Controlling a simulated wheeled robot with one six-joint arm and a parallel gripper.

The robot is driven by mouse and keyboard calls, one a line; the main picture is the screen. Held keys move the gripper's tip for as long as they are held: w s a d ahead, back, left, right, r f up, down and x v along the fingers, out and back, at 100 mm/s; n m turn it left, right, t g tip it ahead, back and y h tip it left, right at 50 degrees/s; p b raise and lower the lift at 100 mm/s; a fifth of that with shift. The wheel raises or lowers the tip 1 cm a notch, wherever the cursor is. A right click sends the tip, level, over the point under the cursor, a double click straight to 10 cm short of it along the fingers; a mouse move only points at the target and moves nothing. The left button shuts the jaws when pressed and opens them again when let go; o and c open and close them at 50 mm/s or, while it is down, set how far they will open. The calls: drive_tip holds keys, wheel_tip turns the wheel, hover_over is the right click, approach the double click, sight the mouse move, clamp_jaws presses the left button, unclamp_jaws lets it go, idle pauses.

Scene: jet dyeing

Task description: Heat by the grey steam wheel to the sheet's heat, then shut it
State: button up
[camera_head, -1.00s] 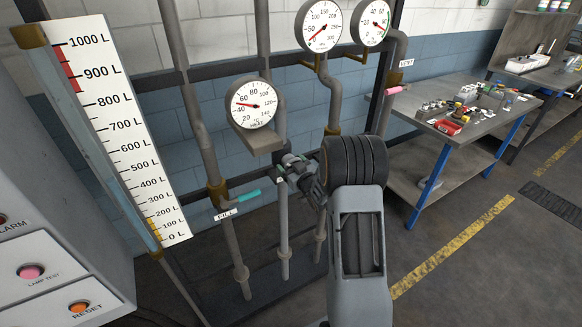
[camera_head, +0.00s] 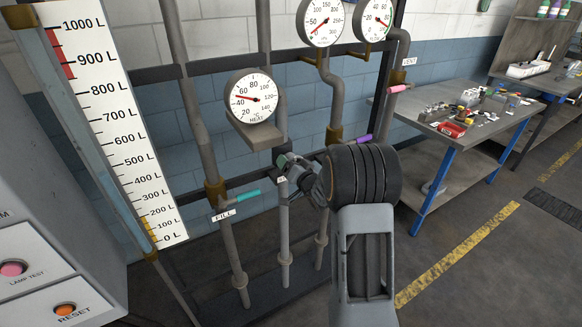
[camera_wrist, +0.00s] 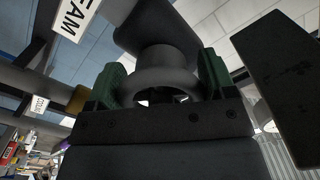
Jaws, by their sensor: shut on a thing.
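The grey steam wheel (camera_wrist: 150,80) shows in the wrist view between the two green finger pads of my gripper (camera_wrist: 163,78), which is shut on it. In the head view my gripper (camera_head: 292,170) is at the steam pipe, and the wheel is mostly hidden by it. The round heat gauge (camera_head: 254,97) hangs just above, its red needle between 40 and 60, about 50. A sign ending in "EAM" (camera_wrist: 75,16) shows at the top left of the wrist view. I see no sheet with the heat value.
A teal handle (camera_head: 247,196) marked FILL is left of the wheel. A purple handle (camera_head: 363,139) and a pink handle (camera_head: 398,88) marked VENT are to the right. Two more gauges hang above. A level scale (camera_head: 128,130) stands left. A cluttered workbench (camera_head: 425,112) stands right.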

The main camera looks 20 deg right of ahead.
drive_tip(key=shift+m, duration=0.6)
drive_tip(key=o, duration=0.9)
drive_tip(key=s, duration=0.4)
drive_tip(key=s+d+b, duration=0.1)
drive_tip(key=s, duration=0.4)
drive_tip(key=s+b, duration=0.1)
drive_tip(key=s, duration=0.3)
drive_tip(key=shift+s+d, duration=0.25)
drive_tip(key=shift+s, duration=0.1)
